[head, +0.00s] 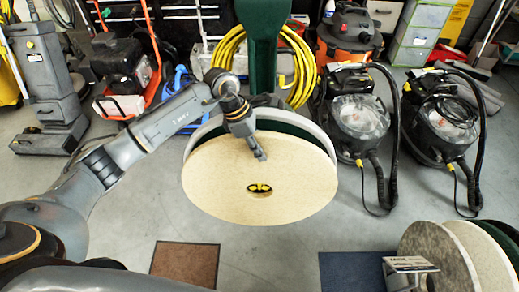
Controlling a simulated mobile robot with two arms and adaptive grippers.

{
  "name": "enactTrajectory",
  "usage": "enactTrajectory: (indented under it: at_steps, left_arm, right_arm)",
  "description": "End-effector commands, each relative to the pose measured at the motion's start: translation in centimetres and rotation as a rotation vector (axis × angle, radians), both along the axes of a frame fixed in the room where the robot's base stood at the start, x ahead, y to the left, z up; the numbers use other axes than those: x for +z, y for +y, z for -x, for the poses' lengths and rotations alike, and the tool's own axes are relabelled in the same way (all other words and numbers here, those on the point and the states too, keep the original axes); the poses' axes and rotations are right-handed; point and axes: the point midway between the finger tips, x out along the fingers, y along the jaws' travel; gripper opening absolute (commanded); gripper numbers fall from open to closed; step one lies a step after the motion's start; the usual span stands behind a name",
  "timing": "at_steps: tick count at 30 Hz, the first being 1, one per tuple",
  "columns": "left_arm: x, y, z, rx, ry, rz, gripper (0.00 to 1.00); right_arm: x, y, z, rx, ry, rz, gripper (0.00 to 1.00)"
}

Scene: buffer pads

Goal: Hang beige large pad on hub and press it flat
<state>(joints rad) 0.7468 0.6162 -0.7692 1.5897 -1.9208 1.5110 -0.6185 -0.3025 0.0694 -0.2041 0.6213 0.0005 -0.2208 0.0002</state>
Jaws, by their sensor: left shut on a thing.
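The beige large pad (225,180) hangs upright in the middle of the head view, facing me. The yellow and black hub (259,188) shows through its centre hole. My left gripper (261,155) reaches over the pad's upper part and is shut on it, above the hub. Behind the pad are a grey round rim (327,143) and a dark green disc, mostly covered. The pad sits a little lower than this rim; I cannot tell whether its back touches the disc. My right gripper is not in view.
A green machine column (263,45) rises behind the pad. Black vacuums (358,115) stand to the right, an orange-framed machine (128,75) to the left. Several upright pads (437,250) with a label card (410,264) are at lower right. Brown (185,262) and blue (352,270) mats lie in front.

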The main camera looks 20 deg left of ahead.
Motion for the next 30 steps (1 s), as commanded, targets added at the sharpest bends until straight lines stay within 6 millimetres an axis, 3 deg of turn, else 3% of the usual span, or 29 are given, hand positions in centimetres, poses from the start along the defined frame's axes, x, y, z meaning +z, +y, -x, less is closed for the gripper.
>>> enactTrajectory:
  at_steps: [30]
  left_arm:
    - [0.1,0.02,-0.23,0.0,-0.071,-0.017,0.0]
  right_arm:
    - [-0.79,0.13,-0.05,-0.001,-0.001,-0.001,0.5]
